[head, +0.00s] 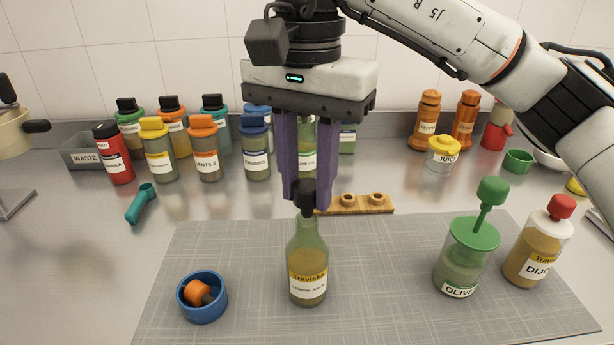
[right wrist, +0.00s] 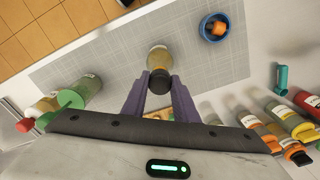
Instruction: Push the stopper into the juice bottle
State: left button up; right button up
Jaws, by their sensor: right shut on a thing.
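The juice bottle (head: 307,262) stands upright on the grey mat, a clear greenish bottle with a yellow and white label. The black stopper (head: 304,197) is at the top of its neck, in line with it; I cannot tell how deep it sits. My right gripper (head: 305,195) points straight down with its purple fingers shut on the stopper. In the right wrist view the stopper (right wrist: 160,81) is between the fingertips, with the bottle (right wrist: 158,59) beyond it. My left gripper is not in view.
A blue bowl (head: 203,315) with an orange piece stands left of the bottle. A green-lidded olive jar (head: 464,262) and a red-capped bottle (head: 538,245) stand at right. A wooden rack (head: 365,206) lies behind the mat (head: 385,290). Several spice jars line the back.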

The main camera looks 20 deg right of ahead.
aim_at(307, 185)
jog(key=shift+f+b, duration=0.8)
jog(key=shift+f, duration=0.4)
jog(key=o, duration=1.1)
jog(key=shift+o, duration=0.2)
notch_tip(307, 185, up, 9)
jog(key=shift+p, duration=1.1)
jog(key=shift+r, duration=0.65)
